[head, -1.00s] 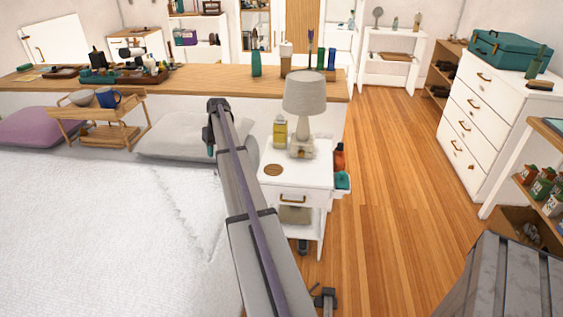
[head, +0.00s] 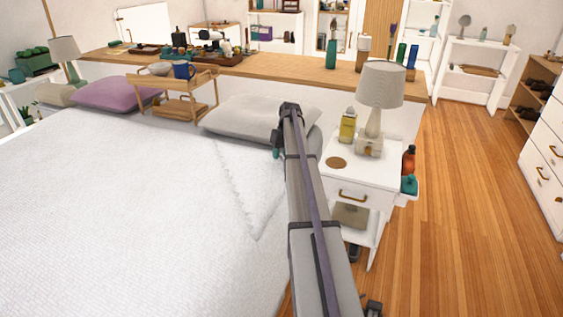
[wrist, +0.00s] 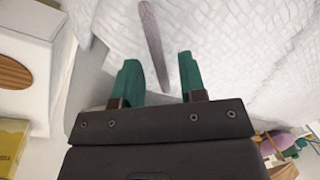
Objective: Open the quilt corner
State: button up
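The white quilt (head: 110,215) covers the bed, with a V-shaped crease (head: 250,225) near its right edge by the pillow. It also shows in the wrist view (wrist: 240,60), with a narrow greyish-mauve strip (wrist: 153,45) lying along it; I cannot tell what the strip is. My gripper (head: 277,153) is at the bed's upper right, beside the grey pillow (head: 250,118), with the arm partly hiding this edge. In the wrist view my gripper (wrist: 160,75) has its two green fingers apart, with nothing between the tips. I cannot tell whether they touch the quilt.
A white nightstand (head: 358,180) with a lamp (head: 380,90), a yellow box (head: 347,126) and a round coaster (head: 336,162) stands right of the arm. A wooden bed tray (head: 183,105) with bowl and blue mug stands at the bed's head. Wooden floor (head: 450,200) is clear to the right.

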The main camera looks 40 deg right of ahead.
jog(key=shift+r, duration=0.1)
grip_shut()
dwell(0.5)
